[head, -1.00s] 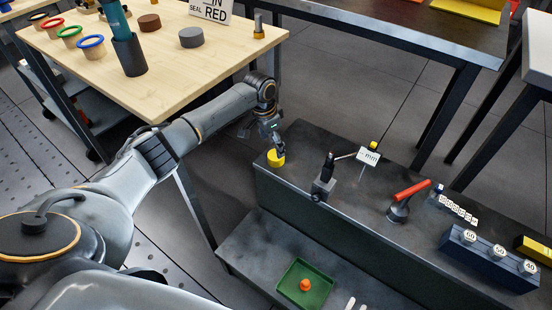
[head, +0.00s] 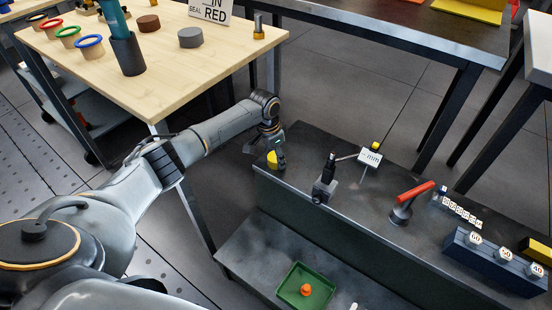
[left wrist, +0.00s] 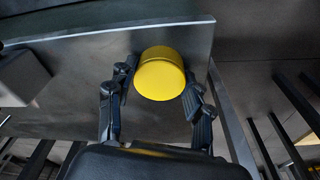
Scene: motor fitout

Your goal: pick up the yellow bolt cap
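The yellow bolt cap (head: 271,159) is a short round cylinder at the left end of the dark bench top. In the left wrist view the yellow cap (left wrist: 160,73) sits close to the bench edge. My left gripper (head: 277,157) points down at the cap and partly hides it. In the left wrist view the two fingers of my left gripper (left wrist: 158,88) stand apart, one on each side of the cap's near part. A narrow gap shows at the left finger; contact at the right finger is unclear. My right gripper is not in view.
On the dark bench (head: 300,143), a black gauge stand (head: 325,183) with a white "mm" card (head: 370,158) stands right of the cap. A red-handled tool (head: 410,200) is farther right. A wooden table (head: 175,75) is at the left. A green tray (head: 304,288) lies on the lower shelf.

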